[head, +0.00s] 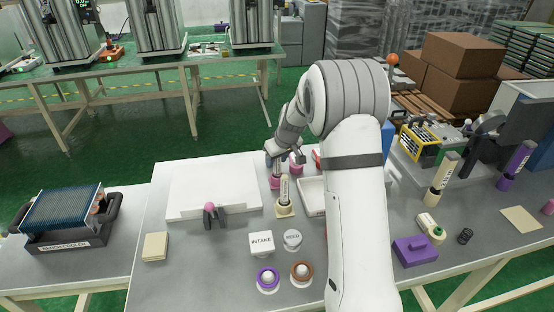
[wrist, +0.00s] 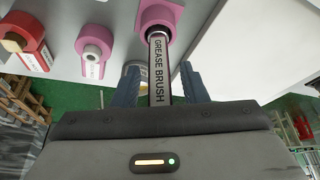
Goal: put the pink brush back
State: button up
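The brush labelled GREASE BRUSH (wrist: 158,68) has its far end in a pink holder (wrist: 168,16). In the head view a pink holder (head: 276,183) stands below my gripper, behind the cream one. My gripper (wrist: 159,78) points at the pink holder, its two blue-grey fingers on either side of the brush handle. A gap shows between each finger and the handle, so it is open. In the head view my gripper (head: 284,158) is small and partly hides the brush.
A second pink holder (wrist: 96,48) and a red one (wrist: 22,38) stand beside it. A cream holder (head: 284,208) with an upright handle is in front. A white board (head: 215,185) lies to the left, with a pink-knobbed dark tool (head: 210,211) at its front edge.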

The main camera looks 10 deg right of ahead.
jog(key=shift+r, duration=0.1)
jog(key=shift+r, duration=0.25)
jog(key=v, duration=1.1)
jog(key=s+a+r+m+g+h, duration=0.1)
jog(key=s+m, duration=0.3)
jog(key=s, duration=3.1)
jog(key=shift+a+g+h, duration=0.3)
jog(key=shift+a+h, duration=0.1)
jog(key=shift+w+r, duration=0.1)
jog(key=shift+r, duration=0.15)
